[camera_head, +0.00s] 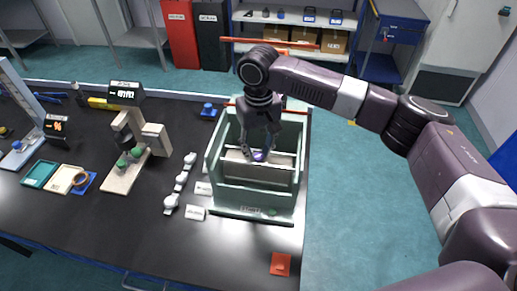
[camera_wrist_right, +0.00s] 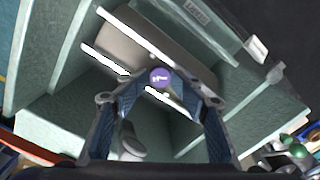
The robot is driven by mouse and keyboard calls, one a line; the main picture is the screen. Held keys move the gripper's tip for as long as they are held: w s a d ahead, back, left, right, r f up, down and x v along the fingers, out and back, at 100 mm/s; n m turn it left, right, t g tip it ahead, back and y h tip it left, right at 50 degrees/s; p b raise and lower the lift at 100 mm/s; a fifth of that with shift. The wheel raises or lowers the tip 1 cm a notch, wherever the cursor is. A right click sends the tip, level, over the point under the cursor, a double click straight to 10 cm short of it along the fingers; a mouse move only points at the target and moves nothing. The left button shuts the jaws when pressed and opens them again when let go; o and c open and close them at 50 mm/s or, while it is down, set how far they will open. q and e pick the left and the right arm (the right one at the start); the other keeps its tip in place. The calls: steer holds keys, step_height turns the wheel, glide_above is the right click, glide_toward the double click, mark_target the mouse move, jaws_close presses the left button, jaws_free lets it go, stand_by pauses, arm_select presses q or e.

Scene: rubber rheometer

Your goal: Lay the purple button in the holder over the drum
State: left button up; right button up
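The purple button (camera_head: 259,156) is a small disc at the fingertips of my right gripper (camera_head: 258,151), inside the green open-topped housing (camera_head: 252,197). In the right wrist view the button (camera_wrist_right: 160,77) has a pale marking and sits between the two blue-padded fingertips (camera_wrist_right: 161,84), which close in on it. Below and around the button, a pale grey bar or surface (camera_head: 231,158) crosses the housing; the wrist view also shows a pale rounded part (camera_wrist_right: 131,143). The gripper partly hides the holder and drum, and I cannot tell their exact outlines. My left gripper is out of view.
Several white knobs (camera_head: 181,178) and small label plates (camera_head: 195,212) lie left of the housing. A grey tester (camera_head: 130,150) with a display stands farther left, beside trays (camera_head: 62,179). A red-orange square (camera_head: 280,264) lies at the front right of the black table.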

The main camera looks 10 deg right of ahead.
mark_target(258, 155)
steer(key=shift+s, duration=0.1)
steer(key=shift+r+b, duration=0.2)
steer(key=shift+b, duration=0.2)
step_height(258, 155, up, 13)
steer(key=b, duration=0.2)
steer(key=shift+b, duration=0.4)
steer(key=shift+f, duration=0.15)
